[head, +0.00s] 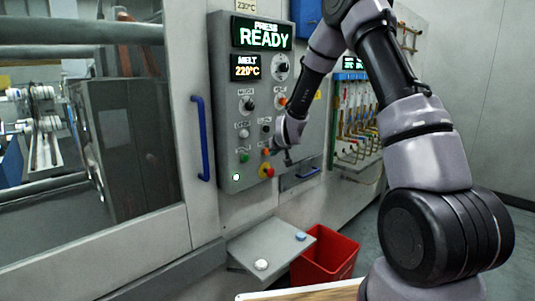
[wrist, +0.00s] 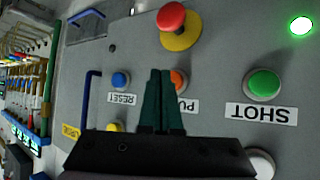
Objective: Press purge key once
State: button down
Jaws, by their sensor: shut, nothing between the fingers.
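The purge key is an orange round button (wrist: 178,78) on the grey control panel, partly hidden behind my fingers in the wrist view. Its white label (wrist: 188,106) appears upside down there, with only "PU" readable. My gripper (wrist: 161,75) is shut and empty, its dark green fingertips overlapping the left side of the button. I cannot tell whether they touch it. In the head view my gripper (head: 287,158) is at the lower right part of the panel (head: 223,120), close to a small orange button (head: 266,151).
In the wrist view, a green SHOT button (wrist: 264,84), a blue RESET button (wrist: 121,79) and a red emergency knob (wrist: 171,17) surround the fingers. A lit display (head: 263,36) reads PRESS READY. A red bin (head: 325,256) and small shelf (head: 270,246) are below.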

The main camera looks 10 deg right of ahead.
jog(key=shift+w+a, duration=0.25)
jog(key=shift+w, duration=0.1)
jog(key=shift+w+a, duration=0.25)
jog(key=shift+w, duration=0.1)
dwell(0.7)
jog(key=shift+s+d, duration=0.5)
jog(key=shift+s, duration=0.2)
jog(key=shift+s+d, duration=0.1)
jog(key=shift+s+d, duration=0.7)
jog(key=shift+s, duration=0.3)
jog(key=shift+s+d, duration=0.7)
jog(key=shift+s, duration=0.25)
